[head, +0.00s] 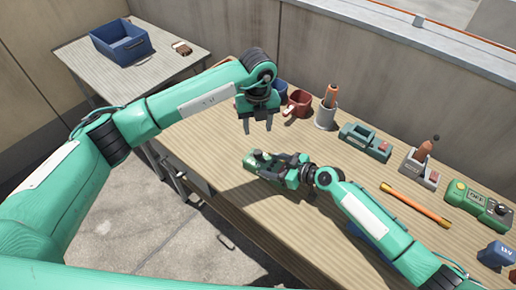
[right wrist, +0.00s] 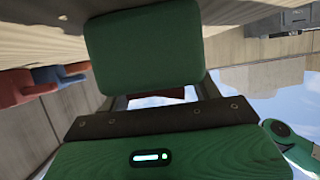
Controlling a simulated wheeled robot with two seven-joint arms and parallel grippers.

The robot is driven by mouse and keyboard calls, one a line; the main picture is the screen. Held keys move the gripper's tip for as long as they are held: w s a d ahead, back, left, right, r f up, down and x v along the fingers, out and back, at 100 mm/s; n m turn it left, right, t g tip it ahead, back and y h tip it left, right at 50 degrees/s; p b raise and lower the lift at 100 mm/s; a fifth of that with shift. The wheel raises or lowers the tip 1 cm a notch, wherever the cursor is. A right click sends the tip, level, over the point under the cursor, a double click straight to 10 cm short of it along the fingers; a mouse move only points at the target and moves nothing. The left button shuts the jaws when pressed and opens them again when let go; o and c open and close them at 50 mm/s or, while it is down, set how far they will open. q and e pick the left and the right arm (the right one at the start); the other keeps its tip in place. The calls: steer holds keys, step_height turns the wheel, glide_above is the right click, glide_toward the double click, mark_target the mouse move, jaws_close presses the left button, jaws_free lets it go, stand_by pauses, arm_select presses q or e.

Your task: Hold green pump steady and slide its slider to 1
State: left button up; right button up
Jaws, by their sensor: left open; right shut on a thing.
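The green pump (head: 252,167) lies on the wooden table, partly hidden by my right gripper (head: 284,172). My right gripper is shut on it from the right. In the right wrist view, a plain green face of the pump (right wrist: 145,45) shows between the dark fingers. My left gripper (head: 257,126) is open and empty, fingers pointing down, above the table behind the pump and apart from it. The pump's slider and its marks are too small or hidden to read.
Behind are a red mug (head: 299,103) and a grey cup (head: 326,117) with an orange-handled tool. A teal device (head: 366,142), an orange rod (head: 415,205) and a green device with a yellow button (head: 478,204) lie to the right. A blue bin (head: 122,45) stands on the far table.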

mark_target(258, 152)
arm_select(q)
step_height(258, 152, down, 11)
steer(key=n, duration=0.5)
steer(key=shift+n, duration=0.4)
